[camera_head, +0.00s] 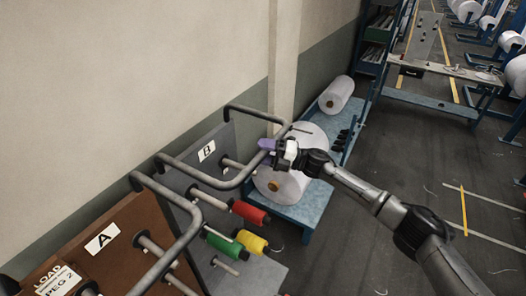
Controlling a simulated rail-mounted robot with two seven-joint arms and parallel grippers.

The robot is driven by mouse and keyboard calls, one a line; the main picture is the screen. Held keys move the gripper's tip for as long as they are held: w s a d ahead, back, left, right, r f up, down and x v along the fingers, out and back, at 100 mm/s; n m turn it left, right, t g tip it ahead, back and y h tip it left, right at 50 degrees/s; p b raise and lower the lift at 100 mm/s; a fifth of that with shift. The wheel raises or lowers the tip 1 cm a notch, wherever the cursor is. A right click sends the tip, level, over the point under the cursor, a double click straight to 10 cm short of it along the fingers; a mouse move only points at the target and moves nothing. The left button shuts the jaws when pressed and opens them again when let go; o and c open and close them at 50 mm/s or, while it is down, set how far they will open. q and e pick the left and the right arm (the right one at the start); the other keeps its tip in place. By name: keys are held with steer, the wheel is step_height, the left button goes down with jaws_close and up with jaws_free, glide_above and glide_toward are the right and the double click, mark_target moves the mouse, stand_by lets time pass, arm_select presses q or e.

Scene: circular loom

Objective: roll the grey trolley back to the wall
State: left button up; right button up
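The grey trolley (228,138) with a "B" label stands close by the wall, beside the brown trolley (85,224) labelled "A". A grey bar handle (205,179) sticks out from the grey trolley. Red (249,212), green (222,244) and yellow (251,241) spools sit on pegs at its front. My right gripper (267,145), with purple fingertips, is at the right part of the handle, its arm coming from the lower right. The fingertips overlap the bar in the picture; whether they grip it is unclear. My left gripper is out of view.
A blue low platform (315,208) with large white rolls (282,185) stands behind the gripper along the wall. A blue workbench (436,101) is at the upper right. The dark floor (375,240) at the right is mostly open, with scattered thread scraps.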

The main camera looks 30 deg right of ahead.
steer(key=shift+s+d+f, duration=0.1)
steer(key=shift+s+d, duration=0.2)
steer(key=shift+d, duration=0.1)
steer(key=b+v, duration=0.4)
steer(key=v, duration=0.8)
steer(key=shift+s+d, duration=0.25)
